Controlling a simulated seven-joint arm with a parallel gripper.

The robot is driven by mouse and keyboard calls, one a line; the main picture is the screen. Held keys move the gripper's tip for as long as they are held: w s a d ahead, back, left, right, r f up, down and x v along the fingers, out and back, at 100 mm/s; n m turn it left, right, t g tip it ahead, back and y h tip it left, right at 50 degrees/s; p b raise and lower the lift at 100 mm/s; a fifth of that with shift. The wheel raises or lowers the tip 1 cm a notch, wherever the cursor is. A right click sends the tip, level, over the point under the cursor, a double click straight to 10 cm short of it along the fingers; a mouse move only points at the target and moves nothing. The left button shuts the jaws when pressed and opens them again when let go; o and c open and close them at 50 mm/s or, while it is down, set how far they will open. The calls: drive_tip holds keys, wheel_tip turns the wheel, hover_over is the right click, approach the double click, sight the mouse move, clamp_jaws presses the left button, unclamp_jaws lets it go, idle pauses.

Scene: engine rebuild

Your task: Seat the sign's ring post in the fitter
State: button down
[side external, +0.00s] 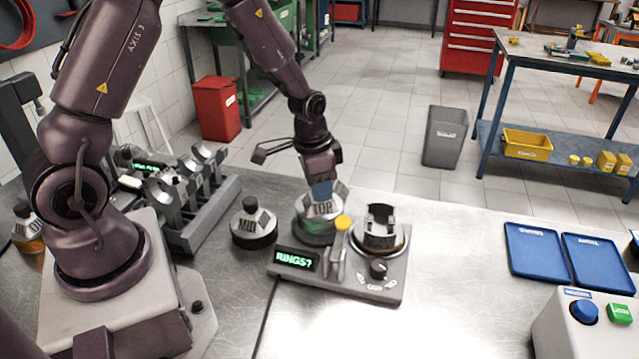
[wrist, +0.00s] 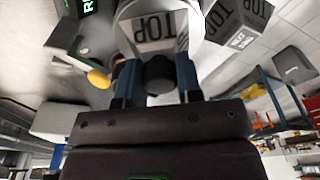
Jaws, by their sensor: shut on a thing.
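My gripper (side external: 322,188) is shut on the knob of the ring post marked TOP (side external: 322,208). In the wrist view my gripper's blue fingers (wrist: 158,85) flank the dark knob, and the TOP post (wrist: 155,28) shows beyond. The post looks upright, at the back left of the fitter (side external: 345,283); I cannot tell whether its base is lifted or resting. The fitter carries a slotted metal piece (side external: 380,230) at its right. Its green-lit sign (side external: 297,260) reads "RINGS?". A post marked MID (side external: 253,228) stands on the bench to the left.
A grey rack (side external: 195,205) with several metal parts stands left of the MID post. A yellow button (side external: 343,222) and a dark knob (side external: 378,268) are on the fitter. Two blue trays (side external: 535,252) lie at the right, near a button box (side external: 585,325). Bench between is clear.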

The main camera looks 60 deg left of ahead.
drive_tip(key=shift+f, duration=0.9)
idle(1.7)
drive_tip(key=shift+c, duration=1.5)
unclamp_jaws()
drive_tip(key=shift+r, duration=3.15)
